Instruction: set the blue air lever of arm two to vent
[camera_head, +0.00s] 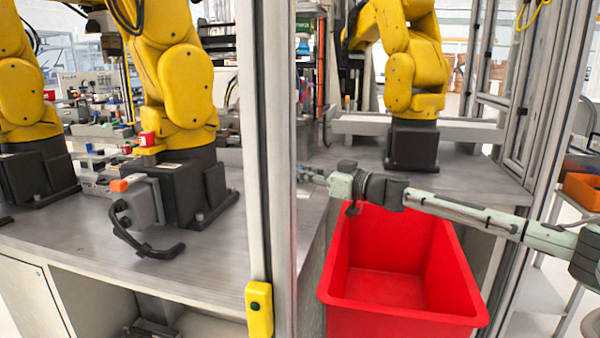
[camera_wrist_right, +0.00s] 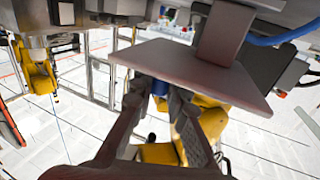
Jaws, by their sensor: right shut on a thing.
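My right arm comes in from the right above the red bin. Its gripper (camera_head: 306,173) is beside the grey post, over the edge of the metal bench. A brownish flat plate (camera_wrist_right: 190,68) covers part of the view above the fingers. In the head view the lever cannot be made out. My left gripper is not in view.
Yellow robot arms stand on the bench: one at the left edge (camera_head: 22,85), one left of the post (camera_head: 180,80), one right (camera_head: 415,75). The grey post (camera_head: 268,150) stands close to my gripper. The red bin (camera_head: 385,290) is empty below my arm.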

